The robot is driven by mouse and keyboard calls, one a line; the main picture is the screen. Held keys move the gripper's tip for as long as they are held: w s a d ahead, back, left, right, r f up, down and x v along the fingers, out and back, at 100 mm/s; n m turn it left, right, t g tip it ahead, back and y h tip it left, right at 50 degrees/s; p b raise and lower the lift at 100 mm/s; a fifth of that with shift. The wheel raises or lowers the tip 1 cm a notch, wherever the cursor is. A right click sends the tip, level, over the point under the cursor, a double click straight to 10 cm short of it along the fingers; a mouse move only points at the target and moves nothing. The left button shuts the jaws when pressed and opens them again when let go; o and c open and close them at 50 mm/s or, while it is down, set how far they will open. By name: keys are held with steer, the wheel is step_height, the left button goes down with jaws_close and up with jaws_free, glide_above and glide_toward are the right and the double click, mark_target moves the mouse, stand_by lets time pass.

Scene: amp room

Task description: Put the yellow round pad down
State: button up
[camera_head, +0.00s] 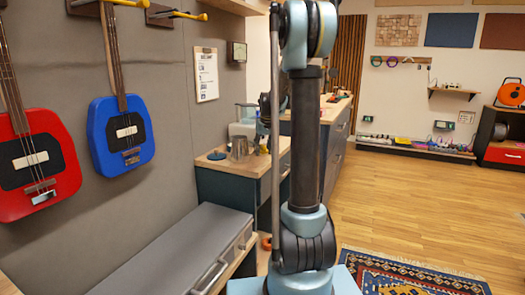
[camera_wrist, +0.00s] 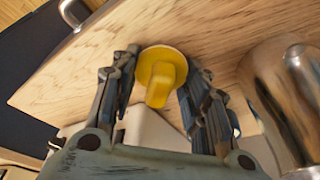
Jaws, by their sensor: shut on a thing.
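The yellow round pad (camera_wrist: 160,72) is between the two fingers of my gripper (camera_wrist: 161,66) in the wrist view. It has a round disc with a raised block on its near side. My gripper is shut on it, with a finger at each side. A pale wooden counter top (camera_wrist: 75,60) lies beyond the pad. I cannot tell whether the pad touches the wood. In the head view my arm hides most of the gripper, near the wooden-topped counter (camera_head: 272,165) by the wall.
A shiny metal pitcher (camera_wrist: 285,85) stands close to the right of my gripper; it also shows in the head view (camera_head: 239,148). A blue round item (camera_head: 216,156) lies left of it. A pale appliance (camera_head: 243,128) stands behind. A grey case (camera_head: 175,255) lies in front.

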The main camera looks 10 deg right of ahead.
steer(key=shift+s+f, duration=0.15)
steer(key=shift+f, duration=0.1)
steer(key=o, duration=0.9)
steer(key=shift+o, duration=0.5)
steer(key=shift+f, duration=0.3)
steer(key=shift+r, duration=0.15)
steer(key=shift+r, duration=0.55)
steer(key=a+v, duration=0.1)
steer(key=v, duration=1.1)
steer(key=s+f+m, duration=0.1)
steer(key=s+f, duration=0.2)
steer(key=s, duration=0.9)
steer(key=s+f, duration=0.4)
steer(key=s, duration=0.7)
steer(key=s+f+m+g, duration=0.1)
steer(key=s+f, duration=1.3)
steer(key=s, duration=0.4)
steer(key=shift+h, duration=0.3)
